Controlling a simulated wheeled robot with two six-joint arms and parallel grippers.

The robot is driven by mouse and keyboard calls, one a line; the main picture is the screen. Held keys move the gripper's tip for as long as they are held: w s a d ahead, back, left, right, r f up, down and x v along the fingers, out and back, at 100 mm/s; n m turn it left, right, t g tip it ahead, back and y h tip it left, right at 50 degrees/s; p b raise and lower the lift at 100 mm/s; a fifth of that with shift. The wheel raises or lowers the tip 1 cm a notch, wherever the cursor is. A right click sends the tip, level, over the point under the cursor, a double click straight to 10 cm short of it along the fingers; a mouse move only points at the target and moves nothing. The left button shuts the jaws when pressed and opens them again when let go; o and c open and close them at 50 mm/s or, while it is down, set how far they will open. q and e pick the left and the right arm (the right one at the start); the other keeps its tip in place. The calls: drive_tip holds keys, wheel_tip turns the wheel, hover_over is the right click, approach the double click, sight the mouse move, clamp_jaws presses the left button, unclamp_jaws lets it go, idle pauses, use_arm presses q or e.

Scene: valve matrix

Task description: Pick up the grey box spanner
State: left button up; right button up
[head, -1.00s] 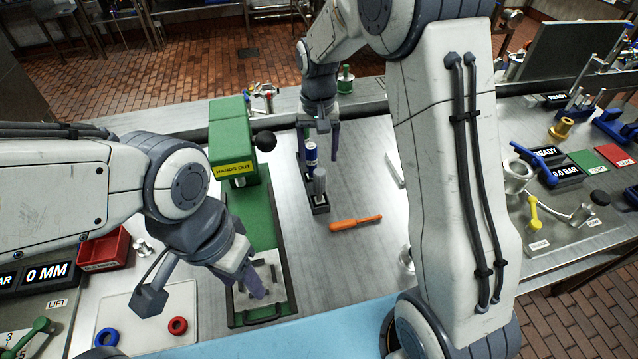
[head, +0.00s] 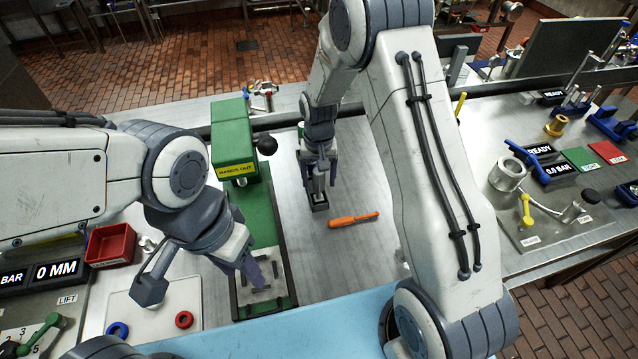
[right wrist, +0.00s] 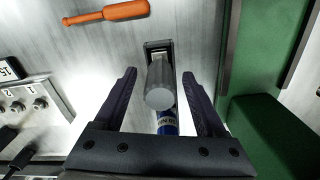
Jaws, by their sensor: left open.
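The grey box spanner (right wrist: 159,88) stands in a dark holder (right wrist: 158,44) in the right wrist view, its round end facing the camera. My right gripper (right wrist: 159,75) is open, with one finger on each side of the spanner and visible gaps between. In the head view my right gripper (head: 321,182) is down over the holder (head: 320,206) and mostly hides the spanner. A blue cylinder (right wrist: 166,123) with a pale label stands just behind the spanner, near the gripper's palm. My left gripper (head: 202,284) is open and empty beside the green press at the left.
An orange-handled tool (head: 353,219) lies on the table right of the holder. The green press (head: 233,140) with its black knob stands to the left. A red bin (head: 110,245), a blue ring (head: 117,331) and a red ring (head: 184,320) are further left.

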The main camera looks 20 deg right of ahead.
clamp_jaws()
drive_tip(key=shift+r, duration=0.15)
